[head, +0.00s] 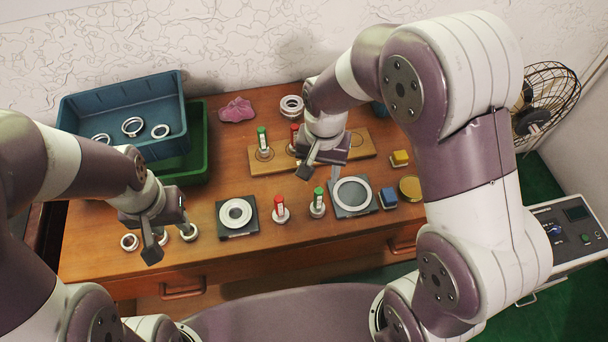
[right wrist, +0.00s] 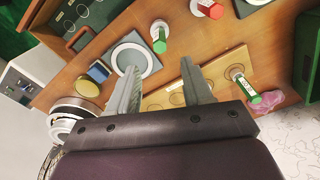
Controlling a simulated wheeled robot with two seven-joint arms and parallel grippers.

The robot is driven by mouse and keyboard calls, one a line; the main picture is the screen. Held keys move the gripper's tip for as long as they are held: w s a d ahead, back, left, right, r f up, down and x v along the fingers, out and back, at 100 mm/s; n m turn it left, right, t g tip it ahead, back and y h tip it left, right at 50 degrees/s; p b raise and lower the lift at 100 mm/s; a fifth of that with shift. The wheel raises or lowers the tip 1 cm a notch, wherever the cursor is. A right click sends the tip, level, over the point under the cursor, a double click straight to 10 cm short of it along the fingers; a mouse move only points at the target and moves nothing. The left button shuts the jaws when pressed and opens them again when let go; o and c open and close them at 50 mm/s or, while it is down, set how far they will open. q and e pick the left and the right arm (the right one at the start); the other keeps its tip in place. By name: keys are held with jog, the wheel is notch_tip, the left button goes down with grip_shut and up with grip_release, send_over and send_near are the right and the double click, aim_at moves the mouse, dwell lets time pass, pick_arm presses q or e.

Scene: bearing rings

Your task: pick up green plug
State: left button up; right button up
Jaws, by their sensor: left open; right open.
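One green-capped plug with a white body (head: 318,201) stands on the front of the table between two dark square plates. It also shows in the right wrist view (right wrist: 159,38), just beyond and between the fingertips. Another green plug (head: 262,142) stands on the wooden board (head: 280,169); the right wrist view shows it (right wrist: 247,92) to the right of the fingers. My right gripper (head: 322,163) is open and empty above the board's front edge; in its wrist view the jaws (right wrist: 160,66) are apart. My left gripper (head: 158,238) is open over the table's left front, near small rings.
A red plug (head: 279,209) stands left of the front green plug. Plates with rings (head: 237,214) (head: 352,193) flank them. A blue block (head: 388,197) and yellow block (head: 400,158) lie right. Blue (head: 85,108) and green (head: 197,150) crates stand at back left.

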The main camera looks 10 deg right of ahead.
aim_at(318, 199)
jog(key=shift+w+r+m, duration=0.1)
jog(key=shift+w+m, duration=0.2)
jog(key=shift+m, duration=0.1)
jog(key=shift+s, duration=0.2)
jog(key=shift+m, duration=0.3)
jog(key=f, duration=0.8)
jog(key=f+p, duration=0.1)
jog(key=f, duration=0.3)
jog(key=shift+s+f, duration=0.1)
jog(key=shift+s, duration=0.25)
jog(key=shift+w+a+f, duration=0.1)
jog(key=shift+w+f, duration=0.05)
grip_shut()
